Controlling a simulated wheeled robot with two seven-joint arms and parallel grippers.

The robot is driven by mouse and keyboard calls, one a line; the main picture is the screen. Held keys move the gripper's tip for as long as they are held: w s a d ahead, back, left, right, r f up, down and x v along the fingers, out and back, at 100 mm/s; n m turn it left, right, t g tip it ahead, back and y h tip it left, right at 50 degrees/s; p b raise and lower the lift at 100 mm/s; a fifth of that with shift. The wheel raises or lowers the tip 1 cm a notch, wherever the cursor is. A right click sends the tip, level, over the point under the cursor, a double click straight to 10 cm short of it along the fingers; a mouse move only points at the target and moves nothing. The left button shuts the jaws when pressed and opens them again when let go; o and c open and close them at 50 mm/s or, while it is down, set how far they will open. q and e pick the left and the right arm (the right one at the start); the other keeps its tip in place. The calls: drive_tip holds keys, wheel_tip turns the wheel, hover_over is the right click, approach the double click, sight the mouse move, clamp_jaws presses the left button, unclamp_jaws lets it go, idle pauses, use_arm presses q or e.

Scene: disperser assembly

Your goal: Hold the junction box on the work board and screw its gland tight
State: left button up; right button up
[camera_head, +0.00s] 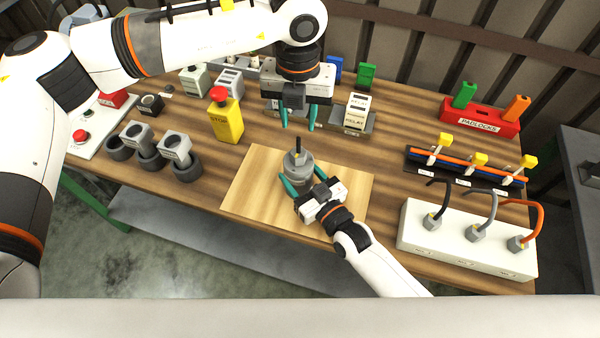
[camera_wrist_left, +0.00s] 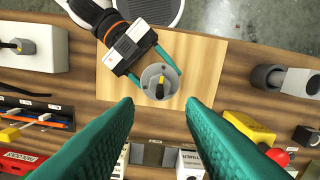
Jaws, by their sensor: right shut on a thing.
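The round grey junction box (camera_head: 297,168) stands on the light wooden work board (camera_head: 245,185). A dark gland or cable stub with a yellow mark rises from its top; this gland shows in the left wrist view (camera_wrist_left: 160,88). My right gripper (camera_head: 297,180) is shut around the sides of the box, one teal finger on each side. It also shows in the left wrist view (camera_wrist_left: 150,60). My left gripper (camera_head: 298,118) is open and empty, pointing down above the far side of the board, behind the box. Its teal fingers (camera_wrist_left: 160,125) stand wide apart.
A white box with cabled glands (camera_head: 465,240) stands at the right, near a cable rack (camera_head: 465,170) and red padlock holder (camera_head: 480,120). A yellow stop box (camera_head: 228,120) and grey round parts (camera_head: 150,155) stand left. A relay (camera_head: 355,112) stands close beside my left gripper.

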sight(298, 151)
use_arm(q)
drive_tip(key=o, duration=0.3)
drive_tip(key=shift+r, duration=0.1)
drive_tip(key=shift+r+m, duration=0.5)
drive_tip(key=shift+m, duration=0.7)
wheel_tip(298, 151, down, 12)
drive_tip(key=shift+r, duration=0.15)
drive_tip(key=c, duration=1)
